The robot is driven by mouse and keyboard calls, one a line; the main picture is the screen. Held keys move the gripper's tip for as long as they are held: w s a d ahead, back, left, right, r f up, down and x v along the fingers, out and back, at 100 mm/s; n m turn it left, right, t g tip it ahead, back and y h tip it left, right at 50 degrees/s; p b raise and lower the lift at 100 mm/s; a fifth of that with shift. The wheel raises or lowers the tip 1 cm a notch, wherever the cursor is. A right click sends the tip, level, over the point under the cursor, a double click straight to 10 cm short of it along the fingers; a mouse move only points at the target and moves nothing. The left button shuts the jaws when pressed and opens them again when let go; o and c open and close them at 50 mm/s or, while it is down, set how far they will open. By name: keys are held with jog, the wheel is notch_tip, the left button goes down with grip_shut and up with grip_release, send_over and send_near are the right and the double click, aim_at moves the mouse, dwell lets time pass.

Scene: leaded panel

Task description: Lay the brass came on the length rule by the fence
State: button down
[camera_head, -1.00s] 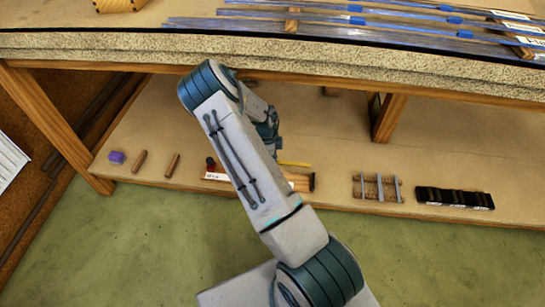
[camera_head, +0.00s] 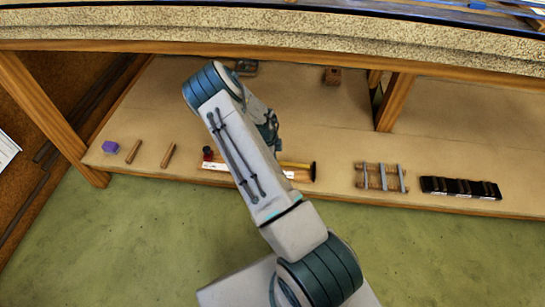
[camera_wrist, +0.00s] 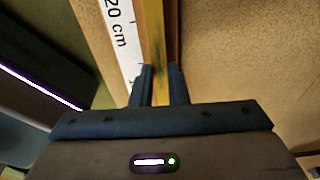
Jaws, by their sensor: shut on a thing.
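The brass came (camera_wrist: 153,40) is a thin yellow strip between my gripper's fingers (camera_wrist: 158,80) in the wrist view. My gripper is shut on it. The came runs alongside the white scale of the length rule (camera_wrist: 122,35), marked 20 cm. I cannot tell whether it touches the rule. In the head view the white rule (camera_head: 216,167) lies on the low shelf, partly behind my arm, and a yellow end of the came (camera_head: 295,164) shows to the right of my arm. My gripper is hidden there. I cannot clearly make out the fence.
The low shelf (camera_head: 335,130) lies beneath the bench top (camera_head: 300,35). Wooden posts (camera_head: 395,102) stand between shelf and bench.

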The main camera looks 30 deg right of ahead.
jog(key=shift+f, duration=0.35)
jog(key=shift+f+b, duration=0.25)
jog(key=shift+b, duration=0.05)
jog(key=c, duration=1.3)
grip_release()
